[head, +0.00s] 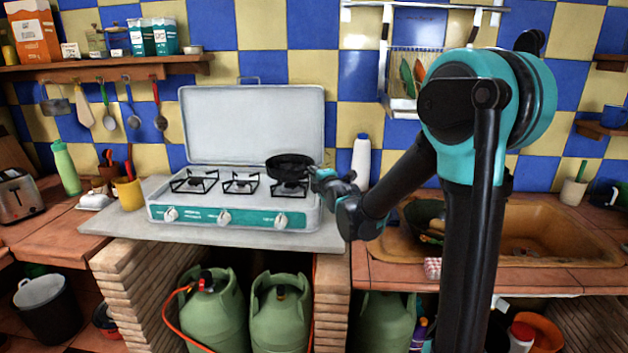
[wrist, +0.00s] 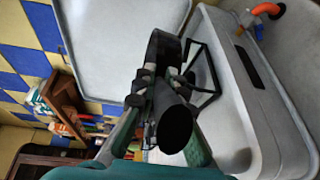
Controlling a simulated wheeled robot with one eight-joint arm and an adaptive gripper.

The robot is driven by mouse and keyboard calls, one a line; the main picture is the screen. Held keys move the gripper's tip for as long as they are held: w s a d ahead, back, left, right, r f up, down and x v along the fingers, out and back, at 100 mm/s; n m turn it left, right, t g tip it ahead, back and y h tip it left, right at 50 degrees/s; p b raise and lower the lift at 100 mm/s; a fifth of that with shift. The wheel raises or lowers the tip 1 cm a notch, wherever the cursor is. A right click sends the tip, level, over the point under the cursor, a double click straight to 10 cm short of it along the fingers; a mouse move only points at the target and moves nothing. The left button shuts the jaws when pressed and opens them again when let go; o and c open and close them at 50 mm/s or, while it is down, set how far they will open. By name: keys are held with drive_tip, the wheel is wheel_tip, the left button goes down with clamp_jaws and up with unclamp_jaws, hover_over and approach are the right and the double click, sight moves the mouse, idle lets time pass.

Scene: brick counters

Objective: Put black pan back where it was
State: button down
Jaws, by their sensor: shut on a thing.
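The black pan (head: 290,165) is at the right burner of the camping stove (head: 215,211). In the head view it appears on or just above that burner's grate, and I cannot tell whether it touches. My gripper (head: 320,179) is at the pan's right side, shut on its handle. In the wrist view the handle (wrist: 175,126) points toward the camera between the fingers of my gripper (wrist: 158,88), with the dark pan body (wrist: 162,55) beyond. The burner grate (wrist: 207,75) shows beside the pan. The handle is mostly hidden in the head view.
The stove's raised lid (head: 252,122) stands behind the burners. The left and middle burners are empty. A white bottle (head: 361,160) stands right of the stove, and a sink (head: 535,230) lies further right. A yellow cup (head: 129,193) with utensils stands at left.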

drive_tip(key=shift+f, duration=1.35)
drive_tip(key=c, duration=1.6)
unclamp_jaws()
drive_tip(key=shift+r, duration=0.2)
drive_tip(key=shift+s+d+r, duration=0.1)
drive_tip(key=shift+s+r, duration=0.05)
drive_tip(key=shift+s, duration=0.15)
drive_tip(key=v, duration=1.1)
drive_tip(key=shift+s, duration=0.2)
